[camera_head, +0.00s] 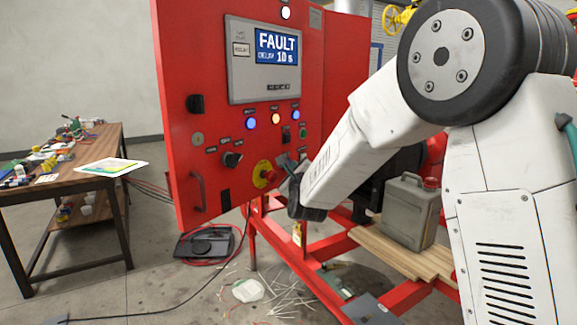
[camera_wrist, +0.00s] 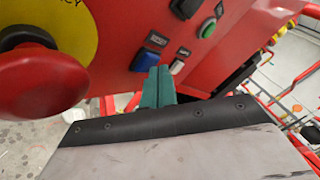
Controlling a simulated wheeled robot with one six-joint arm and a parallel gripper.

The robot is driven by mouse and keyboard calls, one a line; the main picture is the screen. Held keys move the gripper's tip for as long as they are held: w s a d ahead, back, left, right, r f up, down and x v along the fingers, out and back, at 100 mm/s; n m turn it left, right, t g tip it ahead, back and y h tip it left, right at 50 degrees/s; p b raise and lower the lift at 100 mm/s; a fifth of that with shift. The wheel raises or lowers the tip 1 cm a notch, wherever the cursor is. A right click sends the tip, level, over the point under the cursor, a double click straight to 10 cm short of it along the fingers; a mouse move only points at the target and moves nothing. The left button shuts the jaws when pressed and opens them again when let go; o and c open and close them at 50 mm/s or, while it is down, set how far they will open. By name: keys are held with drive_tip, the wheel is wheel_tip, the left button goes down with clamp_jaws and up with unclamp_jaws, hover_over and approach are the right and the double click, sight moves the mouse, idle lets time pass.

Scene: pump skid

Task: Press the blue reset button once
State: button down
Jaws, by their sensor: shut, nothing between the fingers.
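The blue reset button (camera_wrist: 145,60) is on the red panel in the wrist view, below a small dark label. My gripper (camera_wrist: 158,74) is shut and empty, its teal fingers together. Its tips overlap the button's lower right edge in this view; I cannot tell whether they touch it. In the head view my gripper (camera_head: 284,163) is close to the lower right of the panel, right of the emergency stop, and the blue button cannot be made out there. The panel screen (camera_head: 277,46) reads "FAULT" and "DELAY 10 s".
The red emergency stop (camera_wrist: 40,75) on its yellow plate is close left of my fingers. A white button (camera_wrist: 177,67) is just right of them, and a green button (camera_wrist: 208,28) is farther up. A grey canister (camera_head: 408,215) stands on boards to the right.

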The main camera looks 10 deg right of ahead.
drive_tip(key=shift+w+a, duration=0.15)
drive_tip(key=shift+w, duration=0.05)
idle(0.6)
drive_tip(key=shift+s+d, duration=0.55)
drive_tip(key=shift+s, duration=0.1)
drive_tip(key=s+d, duration=0.3)
drive_tip(key=shift+s+d, duration=0.1)
drive_tip(key=shift+s, duration=0.3)
idle(0.5)
